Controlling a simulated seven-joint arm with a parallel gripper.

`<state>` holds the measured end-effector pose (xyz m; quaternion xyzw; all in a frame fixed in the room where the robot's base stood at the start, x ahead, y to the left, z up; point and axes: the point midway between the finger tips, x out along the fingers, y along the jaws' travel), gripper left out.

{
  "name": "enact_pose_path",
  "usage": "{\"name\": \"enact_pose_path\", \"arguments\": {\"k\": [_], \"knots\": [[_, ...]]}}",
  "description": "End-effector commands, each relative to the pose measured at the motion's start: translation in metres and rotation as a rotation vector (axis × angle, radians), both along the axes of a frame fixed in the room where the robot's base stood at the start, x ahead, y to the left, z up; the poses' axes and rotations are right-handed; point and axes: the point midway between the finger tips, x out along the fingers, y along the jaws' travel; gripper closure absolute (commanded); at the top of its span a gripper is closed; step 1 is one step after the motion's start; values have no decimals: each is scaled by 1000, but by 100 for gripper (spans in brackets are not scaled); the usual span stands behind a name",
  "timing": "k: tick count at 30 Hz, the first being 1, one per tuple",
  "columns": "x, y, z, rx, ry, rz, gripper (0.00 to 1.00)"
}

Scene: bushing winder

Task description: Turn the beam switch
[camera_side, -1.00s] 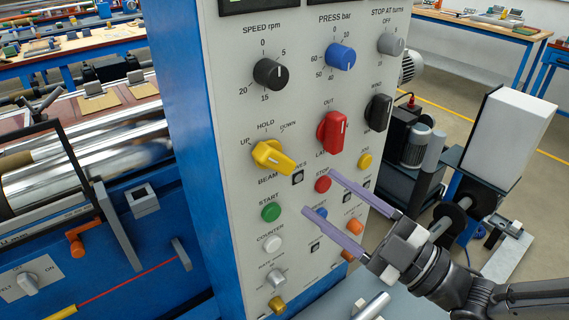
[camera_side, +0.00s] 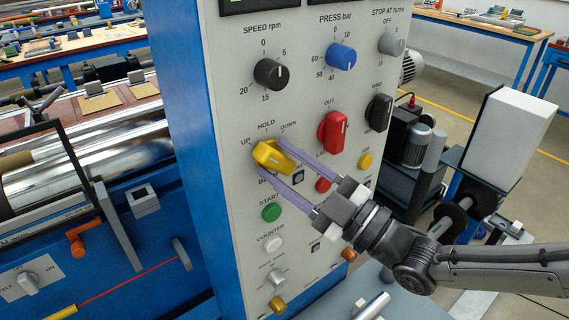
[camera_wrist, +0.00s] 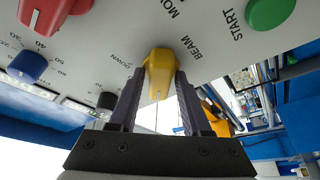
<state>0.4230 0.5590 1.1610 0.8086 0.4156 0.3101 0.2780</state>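The beam switch is a yellow knob (camera_side: 268,156) on the grey control panel, below the labels UP, HOLD and DOWN. It also shows in the wrist view (camera_wrist: 159,70), at upper middle. Its raised grip lies slanted in the side view, much as before. My gripper (camera_side: 272,161) has its two long purple fingers at the knob, one above and one below it in the side view. In the wrist view my gripper (camera_wrist: 160,84) has a finger on each side of the knob. The fingers are spread; whether they touch the knob cannot be told.
A red knob (camera_side: 333,131) sits right of the beam switch, and a black speed knob (camera_side: 270,73) sits above. A green START button (camera_side: 271,212) lies below, near the lower finger. My arm covers part of the lower panel. Free air lies in front of the panel.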

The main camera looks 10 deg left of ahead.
Motion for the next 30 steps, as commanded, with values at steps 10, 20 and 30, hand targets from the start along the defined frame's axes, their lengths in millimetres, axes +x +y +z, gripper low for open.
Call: {"name": "enact_pose_path", "arguments": {"k": [10,20,30], "knots": [[0,0,0,0,0,0,100],[0,0,-1,27,28,1,100],[-2,1,-2,183,185,1,100]]}}
